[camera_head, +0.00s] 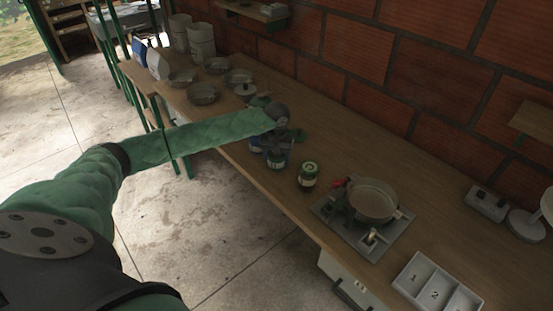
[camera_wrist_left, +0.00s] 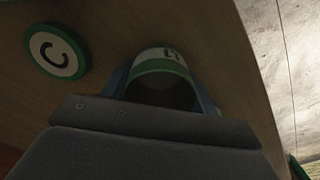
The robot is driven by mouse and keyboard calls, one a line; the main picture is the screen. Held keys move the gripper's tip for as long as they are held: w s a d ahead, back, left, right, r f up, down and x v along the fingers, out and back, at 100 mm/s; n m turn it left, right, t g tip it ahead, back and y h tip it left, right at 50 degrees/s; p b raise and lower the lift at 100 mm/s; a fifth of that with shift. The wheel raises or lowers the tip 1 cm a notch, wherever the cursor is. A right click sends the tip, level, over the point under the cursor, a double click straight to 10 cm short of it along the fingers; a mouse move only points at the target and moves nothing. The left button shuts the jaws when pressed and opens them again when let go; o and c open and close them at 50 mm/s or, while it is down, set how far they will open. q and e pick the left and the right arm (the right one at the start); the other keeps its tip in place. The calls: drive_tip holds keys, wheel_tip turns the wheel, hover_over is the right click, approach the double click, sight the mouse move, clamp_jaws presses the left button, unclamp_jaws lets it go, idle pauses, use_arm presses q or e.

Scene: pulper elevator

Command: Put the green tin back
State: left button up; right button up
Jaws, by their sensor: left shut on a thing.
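A tin with a green and white rim (camera_wrist_left: 165,58) sits between the fingers of my left gripper (camera_wrist_left: 165,85) in the left wrist view. The mark on it is only partly seen. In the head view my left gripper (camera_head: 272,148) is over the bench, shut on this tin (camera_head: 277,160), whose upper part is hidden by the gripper. I cannot tell whether the tin touches the bench. A second green and white tin (camera_head: 308,174) stands upright to the right, apart from the gripper. Its lid (camera_wrist_left: 57,52) shows a letter C. My right gripper is not in view.
The wooden bench (camera_head: 235,160) runs along a brick wall. A pan (camera_head: 373,200) on a burner plate and a white numbered tray (camera_head: 437,284) are to the right. Several metal bowls (camera_head: 202,94) and white canisters (camera_head: 201,42) stand to the left.

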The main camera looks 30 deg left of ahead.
use_arm(q)
drive_tip(key=o, duration=1)
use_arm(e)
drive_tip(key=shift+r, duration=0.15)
use_arm(q)
drive_tip(key=shift+r, duration=0.5)
wheel_tip(320, 180, up, 4)
drive_tip(key=shift+b, duration=1)
wheel_tip(320, 180, up, 7)
drive_tip(key=shift+r+b, duration=0.15)
drive_tip(key=shift+b, duration=1)
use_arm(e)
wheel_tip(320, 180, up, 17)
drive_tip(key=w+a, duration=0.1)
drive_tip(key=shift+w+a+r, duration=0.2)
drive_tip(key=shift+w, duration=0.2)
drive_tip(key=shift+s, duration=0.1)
